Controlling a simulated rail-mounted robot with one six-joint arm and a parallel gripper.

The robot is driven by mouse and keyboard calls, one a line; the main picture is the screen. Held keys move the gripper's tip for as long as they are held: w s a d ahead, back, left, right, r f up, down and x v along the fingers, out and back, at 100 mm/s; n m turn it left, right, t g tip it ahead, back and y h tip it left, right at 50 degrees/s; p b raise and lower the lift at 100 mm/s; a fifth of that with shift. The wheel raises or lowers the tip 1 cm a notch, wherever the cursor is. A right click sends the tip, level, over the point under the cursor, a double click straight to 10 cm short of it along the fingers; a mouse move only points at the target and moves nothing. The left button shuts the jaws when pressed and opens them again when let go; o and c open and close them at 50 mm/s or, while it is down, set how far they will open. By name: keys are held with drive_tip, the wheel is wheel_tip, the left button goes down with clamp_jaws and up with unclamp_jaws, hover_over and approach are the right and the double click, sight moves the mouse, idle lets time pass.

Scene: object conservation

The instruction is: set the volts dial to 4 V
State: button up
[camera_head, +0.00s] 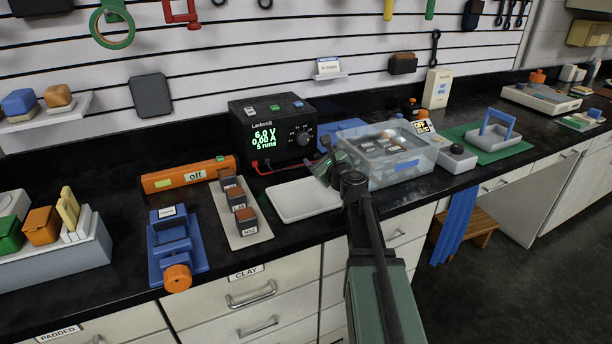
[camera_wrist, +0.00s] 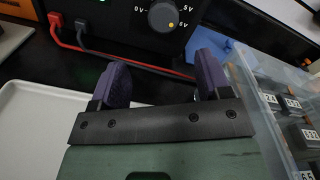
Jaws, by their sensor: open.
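The black power supply (camera_head: 272,131) stands on the bench against the back wall. Its green display reads 6.0 V, 0.00 A and 5 runs. The volts dial (camera_head: 302,138) is a grey knob on the right of its front face. In the wrist view the dial (camera_wrist: 163,17) shows at the top centre, with a yellow dot at its lower right and marks such as 0V, 5V and 6V around it. My gripper (camera_wrist: 160,80) is open and empty, its two purple fingers apart below the dial and not touching it. In the head view my gripper (camera_head: 328,168) is in front of the supply.
A clear bin (camera_head: 392,160) with dark labelled blocks stands close at the right of my gripper. A white tray (camera_head: 303,200) lies below it. Red and black leads (camera_wrist: 120,62) run from the supply across the bench. An orange bar marked off (camera_head: 188,175) lies left.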

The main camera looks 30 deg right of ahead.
sight(305, 141)
drive_tip(key=shift+s+d+f+m, duration=0.15)
drive_tip(key=shift+s+f+m, duration=0.2)
drive_tip(key=shift+m, duration=0.25)
drive_tip(key=shift+r, duration=0.25)
drive_tip(key=shift+w+p, duration=0.25)
drive_tip(key=shift+p, duration=0.05)
drive_tip(key=w, duration=1)
drive_tip(key=shift+w, duration=0.3)
drive_tip(key=shift+c, duration=0.3)
drive_tip(key=c, duration=0.9)
drive_tip(key=shift+o, duration=0.2)
drive_tip(key=shift+s, duration=0.1)
